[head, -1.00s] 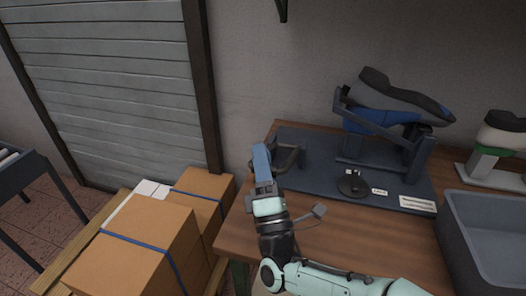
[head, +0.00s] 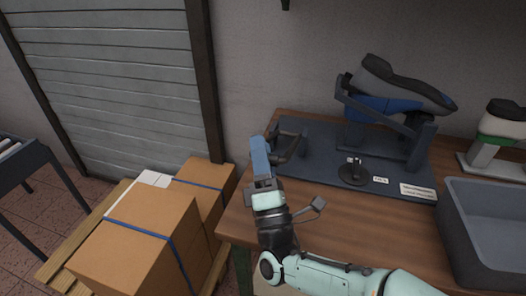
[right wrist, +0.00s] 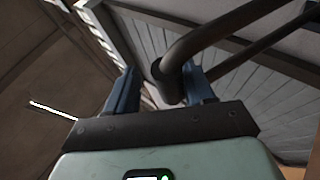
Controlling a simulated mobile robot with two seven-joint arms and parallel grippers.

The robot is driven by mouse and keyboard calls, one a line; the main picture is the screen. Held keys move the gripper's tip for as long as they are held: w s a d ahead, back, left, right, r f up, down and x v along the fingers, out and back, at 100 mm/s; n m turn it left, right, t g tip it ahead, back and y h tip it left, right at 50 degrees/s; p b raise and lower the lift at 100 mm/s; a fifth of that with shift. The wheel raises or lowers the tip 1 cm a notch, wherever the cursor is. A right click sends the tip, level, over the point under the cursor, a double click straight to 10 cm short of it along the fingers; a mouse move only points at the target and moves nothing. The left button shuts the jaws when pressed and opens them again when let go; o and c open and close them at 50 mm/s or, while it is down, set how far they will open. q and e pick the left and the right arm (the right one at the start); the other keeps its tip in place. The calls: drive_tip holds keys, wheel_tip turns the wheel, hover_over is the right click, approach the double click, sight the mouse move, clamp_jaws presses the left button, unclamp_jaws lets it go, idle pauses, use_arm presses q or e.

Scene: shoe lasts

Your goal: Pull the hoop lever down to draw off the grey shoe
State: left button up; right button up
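The hoop lever (head: 292,142) is a dark bent bar at the jig's left end. My right gripper (head: 261,158) is at the hoop's left side, its blue fingers pointing away from me. In the right wrist view the fingers (right wrist: 161,90) are apart, with the bent bar of the hoop (right wrist: 185,52) between them, nearer the right finger. Whether it touches that finger is unclear. My left gripper is out of view.
A grey bin (head: 488,190) stands at the table's right, below another shoe on a stand (head: 500,140). A round dark knob (head: 354,174) and labels sit on the jig's base plate (head: 330,180). Cardboard boxes (head: 135,245) lie left of the table.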

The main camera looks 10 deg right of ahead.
drive_tip(key=v, duration=1.3)
drive_tip(key=shift+f, duration=0.15)
drive_tip(key=shift+s, duration=0.1)
